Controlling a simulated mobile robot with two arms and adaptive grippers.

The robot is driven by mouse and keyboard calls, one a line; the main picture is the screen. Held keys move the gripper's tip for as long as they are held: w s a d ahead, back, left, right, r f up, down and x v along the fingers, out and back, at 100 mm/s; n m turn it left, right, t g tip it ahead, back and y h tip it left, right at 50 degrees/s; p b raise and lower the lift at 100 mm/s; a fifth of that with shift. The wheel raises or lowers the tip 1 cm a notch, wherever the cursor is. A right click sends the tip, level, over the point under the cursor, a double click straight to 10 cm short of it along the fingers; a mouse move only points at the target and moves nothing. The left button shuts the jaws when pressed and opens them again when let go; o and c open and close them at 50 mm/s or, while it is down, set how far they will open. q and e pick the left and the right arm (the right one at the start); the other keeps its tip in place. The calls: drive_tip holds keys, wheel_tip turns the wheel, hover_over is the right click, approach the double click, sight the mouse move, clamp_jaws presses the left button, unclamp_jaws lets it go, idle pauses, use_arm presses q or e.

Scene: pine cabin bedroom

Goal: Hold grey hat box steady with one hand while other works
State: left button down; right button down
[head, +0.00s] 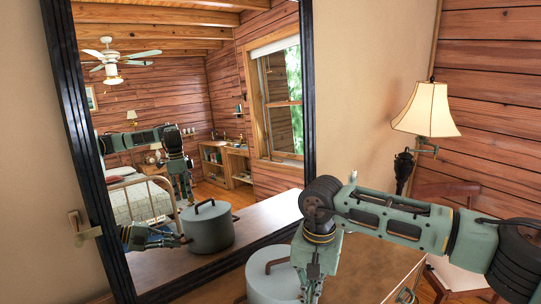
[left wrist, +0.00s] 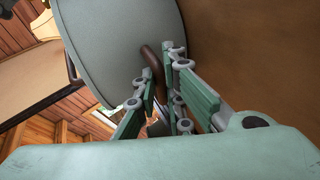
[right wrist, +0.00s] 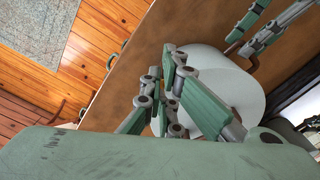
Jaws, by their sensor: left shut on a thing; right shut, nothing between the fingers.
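The grey hat box (head: 262,285) is a round tub with a lid and a dark handle, low in the head view, partly hidden by my right arm. In the left wrist view its grey surface (left wrist: 115,40) fills the upper middle. My left gripper (left wrist: 160,58) is shut on a brown handle (left wrist: 149,57) of the box. My right gripper (head: 310,290) points down in front of the box in the head view. In the right wrist view my right gripper (right wrist: 172,58) is shut and empty, with the pale box (right wrist: 245,88) behind its fingers.
The box stands on a brown wooden top (head: 370,265) before a large black-framed mirror (head: 307,120), which reflects the box, my arms and a bed. A lamp (head: 427,110) and a chair are at the right. Bare top surrounds the box.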

drive_tip(key=shift+w+f, duration=0.2)
drive_tip(key=shift+f, duration=0.05)
idle(0.6)
drive_tip(key=shift+w+a, duration=0.5)
drive_tip(key=shift+a, duration=0.2)
drive_tip(key=shift+r, duration=0.1)
drive_tip(key=shift+a, duration=0.15)
wheel_tip(320, 180, up, 6)
drive_tip(key=shift+s+a, duration=0.25)
drive_tip(key=shift+s, duration=0.05)
idle(0.4)
drive_tip(key=shift+d, duration=0.1)
